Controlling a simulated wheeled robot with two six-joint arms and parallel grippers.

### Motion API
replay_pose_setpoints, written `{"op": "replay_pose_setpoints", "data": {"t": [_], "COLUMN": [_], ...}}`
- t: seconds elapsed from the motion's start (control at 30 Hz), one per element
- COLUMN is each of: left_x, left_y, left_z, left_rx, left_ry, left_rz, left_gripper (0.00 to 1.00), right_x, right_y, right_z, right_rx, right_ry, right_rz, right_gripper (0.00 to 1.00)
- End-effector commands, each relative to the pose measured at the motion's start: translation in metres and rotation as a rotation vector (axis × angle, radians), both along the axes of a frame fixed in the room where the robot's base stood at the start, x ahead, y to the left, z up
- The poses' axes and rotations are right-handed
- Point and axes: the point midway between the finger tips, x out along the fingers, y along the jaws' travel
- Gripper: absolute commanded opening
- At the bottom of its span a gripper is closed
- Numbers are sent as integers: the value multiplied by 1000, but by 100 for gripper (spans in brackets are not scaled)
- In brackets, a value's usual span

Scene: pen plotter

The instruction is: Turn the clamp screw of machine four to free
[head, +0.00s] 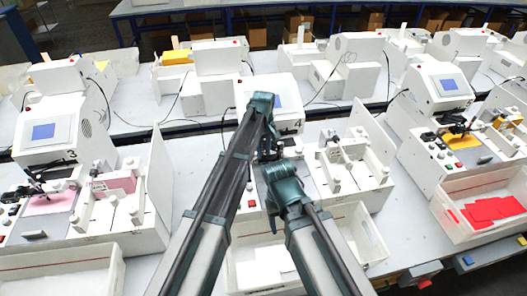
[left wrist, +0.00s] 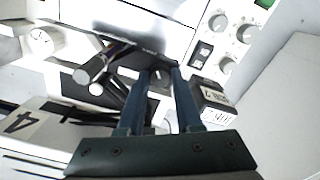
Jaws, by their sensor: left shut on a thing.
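Machine four (head: 292,92) stands in the middle of the head view, with a small screen and the number 4 on its front. My left gripper (head: 268,150) is over its dark carriage area, partly hidden by my arms. In the left wrist view, my left gripper (left wrist: 161,72) has its two blue fingers close around a small grey knob (left wrist: 160,80), which looks like the clamp screw. The screw's turn position cannot be told.
A small black block with a white label (left wrist: 210,103) stands close right of the fingers. Control knobs (left wrist: 217,22) are at the upper right. Machine three (head: 50,128) is left, another machine (head: 440,90) right. A white tray (head: 372,236) lies in front.

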Motion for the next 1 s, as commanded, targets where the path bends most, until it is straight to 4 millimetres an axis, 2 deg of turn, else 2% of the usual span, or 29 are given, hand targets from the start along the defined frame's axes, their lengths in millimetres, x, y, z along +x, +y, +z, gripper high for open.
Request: {"op": "replay_pose_setpoints", "data": {"t": [0.4,1.0], "left_x": [0,0], "left_y": [0,0], "left_z": [0,0], "left_rx": [0,0], "left_ry": [0,0], "left_rz": [213,259], "left_gripper": [0,0], "right_x": [0,0], "right_y": [0,0], "right_z": [0,0], "right_rx": [0,0], "right_ry": [0,0], "right_rz": [0,0], "right_gripper": [62,62]}}
